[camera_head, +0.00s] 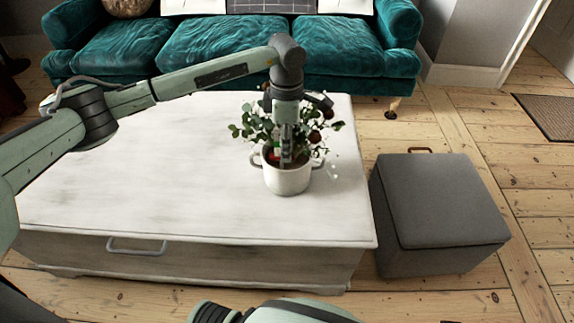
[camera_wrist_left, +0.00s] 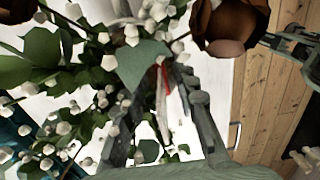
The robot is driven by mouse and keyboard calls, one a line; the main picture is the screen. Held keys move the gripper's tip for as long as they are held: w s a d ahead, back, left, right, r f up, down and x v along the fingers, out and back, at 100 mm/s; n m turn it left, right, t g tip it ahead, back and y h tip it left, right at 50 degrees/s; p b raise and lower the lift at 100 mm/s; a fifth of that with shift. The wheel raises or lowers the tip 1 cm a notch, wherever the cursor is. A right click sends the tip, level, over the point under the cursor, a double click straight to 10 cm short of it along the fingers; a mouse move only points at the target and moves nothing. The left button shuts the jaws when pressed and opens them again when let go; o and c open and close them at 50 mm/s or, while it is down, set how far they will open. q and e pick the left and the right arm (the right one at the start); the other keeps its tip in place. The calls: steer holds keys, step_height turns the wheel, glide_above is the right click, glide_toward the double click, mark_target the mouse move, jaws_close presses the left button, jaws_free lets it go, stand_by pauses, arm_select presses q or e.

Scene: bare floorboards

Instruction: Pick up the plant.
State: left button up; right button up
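The plant (camera_head: 250,128) has green leaves, small white buds and dark red-brown blooms. It stands in a white two-handled pot (camera_head: 288,183) near the right end of the white chest. My left gripper (camera_head: 286,158) points straight down among the leaves, over the pot's mouth; its fingertips are partly hidden by foliage. In the left wrist view, the plant's white buds (camera_wrist_left: 102,100) and leaves surround the left gripper (camera_wrist_left: 165,95). Its two fingers stand apart, with leaves and a red-and-white thing showing between them. Whether they touch the pot cannot be told.
The white chest (camera_head: 130,175) has a clear top left of the pot. A grey ottoman (camera_head: 440,205) stands on the floorboards at its right. A teal sofa (camera_head: 345,60) is behind. A doormat (camera_head: 550,112) lies far right.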

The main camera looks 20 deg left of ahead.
arm_select(q)
steer(key=shift+f, duration=0.55)
steer(key=shift+c, duration=0.5)
jaws_close()
steer(key=shift+w+r, duration=0.1)
steer(key=shift+r, duration=0.05)
